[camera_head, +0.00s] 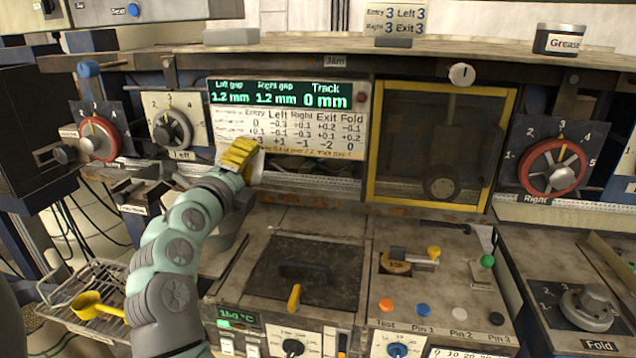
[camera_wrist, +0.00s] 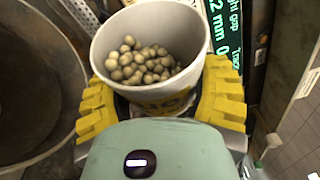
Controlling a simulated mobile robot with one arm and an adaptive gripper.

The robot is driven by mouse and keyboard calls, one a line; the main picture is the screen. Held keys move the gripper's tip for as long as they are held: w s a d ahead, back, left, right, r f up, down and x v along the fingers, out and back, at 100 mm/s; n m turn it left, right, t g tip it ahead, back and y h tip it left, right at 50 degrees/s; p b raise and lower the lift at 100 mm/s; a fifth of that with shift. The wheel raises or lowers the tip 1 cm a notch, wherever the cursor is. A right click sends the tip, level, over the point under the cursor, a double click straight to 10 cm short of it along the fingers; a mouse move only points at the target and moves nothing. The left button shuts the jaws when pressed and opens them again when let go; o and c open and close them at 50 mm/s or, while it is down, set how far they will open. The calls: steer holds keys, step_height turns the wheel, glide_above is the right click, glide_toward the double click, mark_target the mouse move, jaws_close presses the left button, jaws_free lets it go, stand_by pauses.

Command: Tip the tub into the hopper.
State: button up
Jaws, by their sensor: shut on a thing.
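My gripper (camera_wrist: 158,96) has its yellow ribbed fingers on both sides of a white tub (camera_wrist: 150,20) and is shut on it. The tub holds many small round tan pellets, and its mouth is open in the wrist view. A large dark round vessel (camera_wrist: 32,95), seemingly the hopper, lies left of the tub in the wrist view, apart from it. In the head view my gripper (camera_head: 243,158) is raised in front of the display panel, with a little of the white tub (camera_head: 258,166) showing. My arm hides much of the area behind it, and I cannot clearly make out the hopper there.
The display panel (camera_head: 285,115) stands close behind the tub. A dark lid with a handle (camera_head: 308,268) is at lower right of my gripper. A yellow scoop (camera_head: 88,303) lies on a wire rack at left. Dials (camera_head: 170,128) line the machine front.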

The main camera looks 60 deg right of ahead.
steer(key=shift+w+a+f+n, duration=0.1)
steer(key=shift+w+a+n, duration=0.1)
steer(key=shift+w+n, duration=0.1)
steer(key=shift+w+a+r+n+t+h+b, duration=0.1)
steer(key=shift+a+r+n+t+h+b, duration=0.2)
steer(key=shift+n+b, duration=0.75)
steer(key=shift+w+d+r+n+t+h+b, duration=0.1)
steer(key=shift+r+n+h+b, duration=0.35)
steer(key=shift+b, duration=0.9)
steer(key=shift+w+a+f+n+t+b, duration=0.15)
steer(key=shift+f+n+t+b, duration=0.1)
steer(key=shift+n+b, duration=0.45)
steer(key=shift+w+a+f+n+t+b, duration=0.2)
steer(key=shift+n+b, duration=0.3)
steer(key=shift+b, duration=0.35)
steer(key=shift+w+a+r+n+t+b, duration=0.15)
steer(key=shift+r+n+t+b, duration=0.1)
steer(key=shift+n+b, duration=0.45)
stand_by(0.9)
steer(key=shift+p, duration=0.3)
